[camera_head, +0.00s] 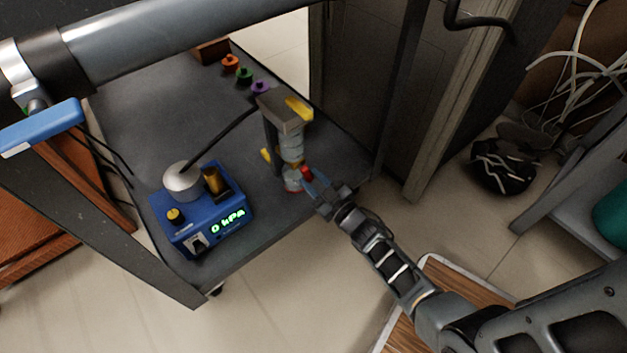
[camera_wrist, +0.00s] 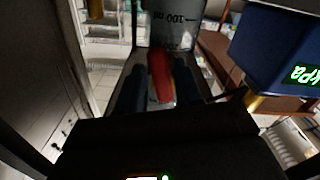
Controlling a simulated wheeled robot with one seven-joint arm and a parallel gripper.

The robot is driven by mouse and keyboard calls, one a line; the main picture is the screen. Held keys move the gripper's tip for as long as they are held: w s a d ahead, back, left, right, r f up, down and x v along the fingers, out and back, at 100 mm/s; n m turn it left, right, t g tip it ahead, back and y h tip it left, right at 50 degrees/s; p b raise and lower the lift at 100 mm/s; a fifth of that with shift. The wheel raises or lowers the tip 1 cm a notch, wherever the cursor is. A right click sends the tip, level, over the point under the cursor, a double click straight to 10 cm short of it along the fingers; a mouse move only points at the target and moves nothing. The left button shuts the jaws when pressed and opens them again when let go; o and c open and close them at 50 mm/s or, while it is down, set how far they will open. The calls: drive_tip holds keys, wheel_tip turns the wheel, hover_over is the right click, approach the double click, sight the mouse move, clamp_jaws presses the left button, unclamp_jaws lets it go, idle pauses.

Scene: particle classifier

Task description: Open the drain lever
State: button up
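A clear cylinder with a grey top (camera_head: 285,112) and yellow parts stands upright on the dark cart. A red lever (camera_head: 306,172) sits low on it, on the side facing my arm. I take this to be the drain lever. My gripper (camera_head: 311,182) is at the lever, coming from the lower right. In the wrist view the red lever (camera_wrist: 160,75) lies between my two dark fingers, with the cylinder's "100 ml" marking behind it. The gap on each side is too dark and narrow to tell whether the fingers touch it. The lever's far end is partly hidden.
A blue pressure box (camera_head: 203,210) reading "0 kPa" stands left of the cylinder; it also shows at the right in the wrist view (camera_wrist: 270,50). Orange (camera_head: 230,63), green (camera_head: 244,75) and purple (camera_head: 260,87) knobs are at the back. A dark post stands right of the cart.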

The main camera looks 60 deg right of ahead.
clamp_jaws()
drive_tip(key=shift+a, duration=0.1)
drive_tip(key=shift+w+a+m+p, duration=0.1)
drive_tip(key=shift+a+m+p, duration=0.2)
drive_tip(key=shift+m, duration=0.4)
drive_tip(key=shift+a+f+m, duration=0.1)
drive_tip(key=shift+m, duration=0.9)
drive_tip(key=shift+o, duration=1.5)
unclamp_jaws()
